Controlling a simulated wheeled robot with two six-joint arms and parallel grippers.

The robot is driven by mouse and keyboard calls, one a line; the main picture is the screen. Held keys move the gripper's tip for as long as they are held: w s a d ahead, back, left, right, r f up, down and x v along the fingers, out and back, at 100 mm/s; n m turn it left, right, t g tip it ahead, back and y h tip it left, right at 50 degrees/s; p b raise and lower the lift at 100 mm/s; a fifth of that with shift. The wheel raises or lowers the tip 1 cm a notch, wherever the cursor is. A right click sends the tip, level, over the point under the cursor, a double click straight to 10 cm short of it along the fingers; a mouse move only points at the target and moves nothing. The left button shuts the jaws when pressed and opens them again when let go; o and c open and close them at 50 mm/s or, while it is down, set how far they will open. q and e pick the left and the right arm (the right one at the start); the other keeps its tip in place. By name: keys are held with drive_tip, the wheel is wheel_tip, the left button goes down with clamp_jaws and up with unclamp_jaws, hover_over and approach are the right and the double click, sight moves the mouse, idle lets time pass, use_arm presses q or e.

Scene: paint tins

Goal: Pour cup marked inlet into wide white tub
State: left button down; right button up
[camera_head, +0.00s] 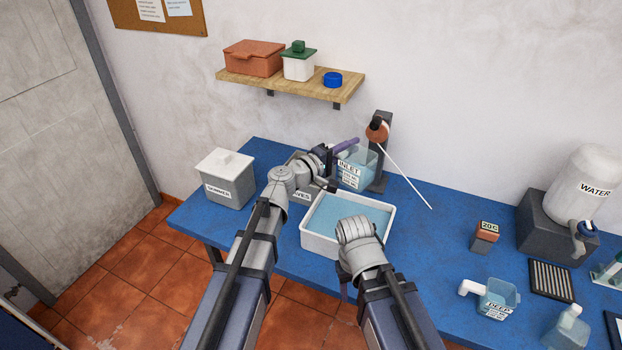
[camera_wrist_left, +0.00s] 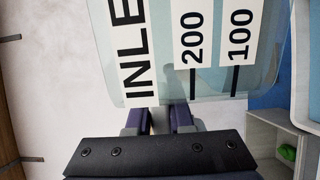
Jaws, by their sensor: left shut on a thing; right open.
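The clear cup marked INLET (camera_head: 354,169) is held by my left gripper (camera_head: 336,156), which is shut on it. The cup looks upright, near the back rim of the wide white tub (camera_head: 388,225). In the left wrist view the INLET cup (camera_wrist_left: 215,70) fills the top, with its 200 and 100 marks showing; its liquid level cannot be told. The tub holds pale blue content, and a white edge shows at right in the wrist view. My right gripper (camera_head: 345,288) is open at the tub's front right, its fingers mostly hidden by its wrist.
A dark stand (camera_head: 384,145) with an orange-brown bulb and long white rod is close behind the cup. A grey lidded box (camera_head: 230,180) stands at left. A cup marked DEEP (camera_head: 496,299) and a WATER tank (camera_head: 585,185) are at right. The table between is mostly clear.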

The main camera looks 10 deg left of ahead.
use_arm(q)
wheel_tip(320, 180, down, 18)
drive_tip(key=b, duration=1.6)
drive_tip(key=w+a+r+n+t+y+p, duration=0.3)
drive_tip(key=w+a+r+y+p, duration=0.1)
drive_tip(key=a, duration=0.6)
drive_tip(key=shift+w+a+r+n+y+p, duration=0.3)
drive_tip(key=shift+w+r+p, duration=0.55)
drive_tip(key=shift+r, duration=0.05)
wheel_tip(320, 180, down, 3)
drive_tip(key=shift+r+m+b, duration=0.1)
drive_tip(key=shift+m+b, duration=0.95)
drive_tip(key=shift+m, duration=0.05)
drive_tip(key=shift+r+m+p, duration=0.6)
drive_tip(key=shift+m+p, duration=0.45)
drive_tip(key=shift+m, duration=0.25)
drive_tip(key=shift+s+d+r+m+g+y+p, duration=0.1)
drive_tip(key=shift+d+r+m+g+y+p, duration=0.15)
drive_tip(key=shift+m+p, duration=0.4)
drive_tip(key=shift+s+d+r+m+g+y+p, duration=0.15)
drive_tip(key=shift+d+r+m+y+p, duration=0.15)
drive_tip(key=shift+m, duration=0.55)
